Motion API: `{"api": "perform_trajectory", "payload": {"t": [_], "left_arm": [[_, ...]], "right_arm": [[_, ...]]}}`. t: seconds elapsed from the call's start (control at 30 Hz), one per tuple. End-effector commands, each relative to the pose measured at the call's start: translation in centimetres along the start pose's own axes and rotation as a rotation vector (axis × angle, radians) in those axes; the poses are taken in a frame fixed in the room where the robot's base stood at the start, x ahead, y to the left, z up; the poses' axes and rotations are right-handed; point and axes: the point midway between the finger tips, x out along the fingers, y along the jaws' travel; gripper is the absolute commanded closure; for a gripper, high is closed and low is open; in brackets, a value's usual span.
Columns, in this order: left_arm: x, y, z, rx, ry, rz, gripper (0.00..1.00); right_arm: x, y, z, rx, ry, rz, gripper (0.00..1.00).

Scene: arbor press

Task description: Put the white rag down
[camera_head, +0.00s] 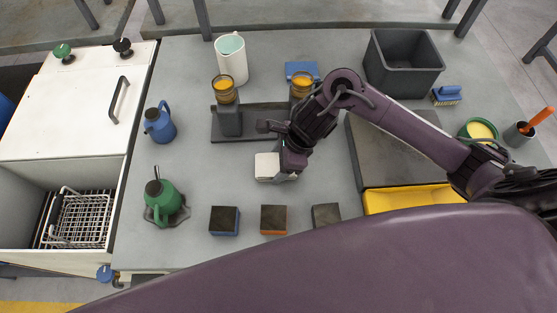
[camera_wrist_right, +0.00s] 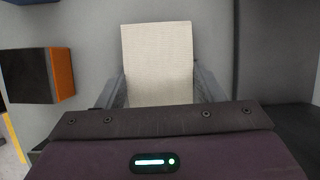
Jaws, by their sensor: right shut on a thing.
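The white rag (camera_head: 267,167) shows in the head view as a small pale block at the middle of the grey table (camera_head: 200,180), just left of my right gripper's tip. In the right wrist view the rag (camera_wrist_right: 158,60) is a woven, cream-white rectangle between the two grey fingers. My right gripper (camera_head: 284,171) is shut on the rag. Whether the rag touches the table cannot be told. My left gripper is not in view.
Blocks with blue (camera_head: 224,221), orange (camera_head: 273,220) and grey (camera_head: 326,215) sides stand in front. A green can (camera_head: 160,197) and blue can (camera_head: 159,124) stand left. A dark stand (camera_head: 229,120) is behind; a yellow tray (camera_head: 412,198) lies right.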

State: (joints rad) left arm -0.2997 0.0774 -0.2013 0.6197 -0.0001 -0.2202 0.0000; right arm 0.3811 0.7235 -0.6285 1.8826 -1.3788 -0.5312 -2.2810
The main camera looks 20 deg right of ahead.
Motion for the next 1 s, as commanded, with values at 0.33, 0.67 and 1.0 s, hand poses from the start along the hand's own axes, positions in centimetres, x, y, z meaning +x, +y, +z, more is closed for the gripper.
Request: {"api": "perform_trajectory", "payload": {"t": [0.33, 0.67, 1.0], "left_arm": [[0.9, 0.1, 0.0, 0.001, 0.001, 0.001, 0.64], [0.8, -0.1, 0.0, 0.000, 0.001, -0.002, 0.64], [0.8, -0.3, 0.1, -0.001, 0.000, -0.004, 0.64]], "right_arm": [[0.6, 0.0, -0.2, -0.001, 0.000, 0.001, 0.57], [0.8, 0.4, -0.3, -0.001, 0.004, 0.010, 0.17], [0.9, 0.6, -0.5, -0.003, 0.006, 0.017, 0.17]]}}
